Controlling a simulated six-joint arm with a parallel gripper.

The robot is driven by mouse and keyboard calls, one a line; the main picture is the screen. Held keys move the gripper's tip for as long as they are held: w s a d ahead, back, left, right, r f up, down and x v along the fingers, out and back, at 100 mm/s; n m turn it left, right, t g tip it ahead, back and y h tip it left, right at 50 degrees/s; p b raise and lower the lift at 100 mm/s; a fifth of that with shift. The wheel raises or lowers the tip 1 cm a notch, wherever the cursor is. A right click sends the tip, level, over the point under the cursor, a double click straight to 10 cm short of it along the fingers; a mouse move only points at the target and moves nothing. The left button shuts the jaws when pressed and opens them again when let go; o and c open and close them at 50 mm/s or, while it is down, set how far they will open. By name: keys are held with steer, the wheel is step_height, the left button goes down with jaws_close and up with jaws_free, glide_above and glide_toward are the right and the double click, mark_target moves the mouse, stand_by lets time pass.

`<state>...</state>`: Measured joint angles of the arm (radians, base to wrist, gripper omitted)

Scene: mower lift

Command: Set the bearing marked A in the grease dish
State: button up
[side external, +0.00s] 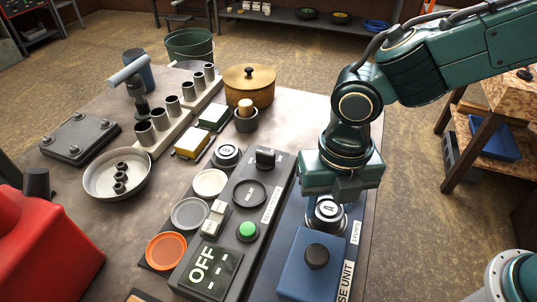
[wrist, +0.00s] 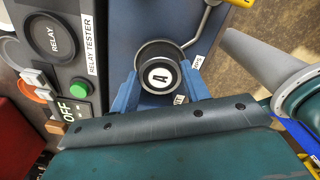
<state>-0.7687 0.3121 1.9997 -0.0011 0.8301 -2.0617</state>
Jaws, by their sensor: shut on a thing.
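The bearing marked A (side external: 327,211) is a dark round piece with a white face and a black A. It also shows in the wrist view (wrist: 158,76), face toward the camera, between the blue fingers. My gripper (side external: 326,198) is shut on it, at the blue fuse unit; whether the bearing touches the unit is unclear. Three shallow round dishes stand left of the relay tester: a cream one (side external: 210,183), a grey one (side external: 190,214) and an orange one (side external: 166,250). No label shows which is the grease dish. All three look empty.
The relay tester (side external: 235,215), with a knob and green button, lies between my gripper and the dishes. Another round marked piece (side external: 227,155) sits behind the cream dish. A metal bowl (side external: 117,174) holds rings at left. A brass pot (side external: 250,84) stands behind.

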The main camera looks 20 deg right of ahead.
mark_target(330, 207)
steer(key=shift+f, duration=0.6)
stand_by(0.7)
steer(key=o, duration=0.8)
steer(key=shift+r, duration=0.1)
step_height(330, 207, up, 11)
stand_by(1.2)
steer(key=shift+d, duration=0.1)
stand_by(0.4)
